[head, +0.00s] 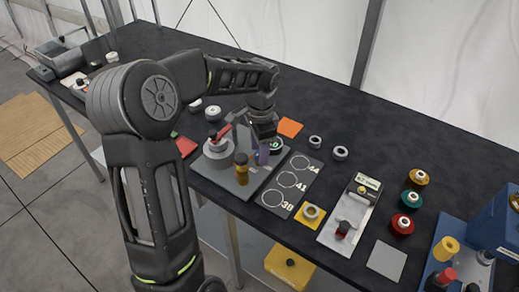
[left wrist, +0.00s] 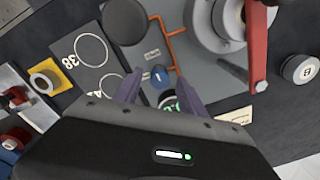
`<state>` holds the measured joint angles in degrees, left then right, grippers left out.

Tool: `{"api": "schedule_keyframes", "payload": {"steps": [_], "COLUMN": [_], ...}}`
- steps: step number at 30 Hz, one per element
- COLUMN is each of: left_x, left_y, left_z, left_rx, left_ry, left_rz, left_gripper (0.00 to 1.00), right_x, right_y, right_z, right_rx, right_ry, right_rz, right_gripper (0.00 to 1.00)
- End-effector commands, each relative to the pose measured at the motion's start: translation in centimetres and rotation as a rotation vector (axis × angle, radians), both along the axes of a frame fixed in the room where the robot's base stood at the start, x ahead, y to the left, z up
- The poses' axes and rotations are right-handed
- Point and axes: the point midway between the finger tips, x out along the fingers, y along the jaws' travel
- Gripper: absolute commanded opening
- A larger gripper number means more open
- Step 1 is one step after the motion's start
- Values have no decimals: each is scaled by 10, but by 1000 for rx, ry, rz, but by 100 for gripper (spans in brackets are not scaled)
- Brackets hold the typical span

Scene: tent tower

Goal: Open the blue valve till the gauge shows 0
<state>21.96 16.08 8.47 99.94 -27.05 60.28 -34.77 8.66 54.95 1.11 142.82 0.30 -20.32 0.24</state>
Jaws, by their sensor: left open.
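The blue valve (left wrist: 160,75) is a small round knob on a grey plate (left wrist: 205,85) in the left wrist view. My left gripper (left wrist: 158,82) is open, with one purple finger on each side of the knob; I cannot tell whether they touch it. In the head view the left gripper (head: 262,153) points down over the plate's right side and hides most of the knob. The gauge (head: 275,145) has a small green-lit display beside the gripper. It also shows in the left wrist view (left wrist: 171,105), partly covered by my gripper. Its reading is not legible.
A red lever (left wrist: 258,45) and a dark-topped amber cylinder (head: 241,170) stand close to the gripper on the same plate. A board with numbered rings (head: 291,184) lies to the right. Grey rings, coloured spools and a blue machine (head: 497,225) stand farther right.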

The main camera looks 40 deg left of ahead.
Motion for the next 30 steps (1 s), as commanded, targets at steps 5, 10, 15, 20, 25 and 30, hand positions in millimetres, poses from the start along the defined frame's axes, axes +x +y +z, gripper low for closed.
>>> {"api": "schedule_keyframes", "payload": {"steps": [5, 10, 15, 20, 25, 30], "left_x": [1, 0, -1, -1, -1, -1], "left_y": [-1, -1, -2, -3, -3, -3], "left_z": [16, 44, 68, 77, 77, 77], "left_rx": [2, 1, 0, -1, -1, -1], "left_ry": [-5, -6, -4, -1, -1, -1], "left_rz": [0, 0, 0, 0, 0, 0], "left_gripper": [48, 48, 48, 48, 48, 48], "right_x": [0, 1, 1, 1, 1, 1], "right_y": [0, 0, 1, 1, 1, 1], "right_z": [-3, -6, -8, -8, -8, -8], "right_rx": [1, 2, 2, 2, 2, 2], "right_ry": [-1, -3, -4, -4, -4, -4], "right_rz": [1, 0, 1, 1, 1, 1], "right_gripper": [0, 0, 0, 0, 0, 0]}}
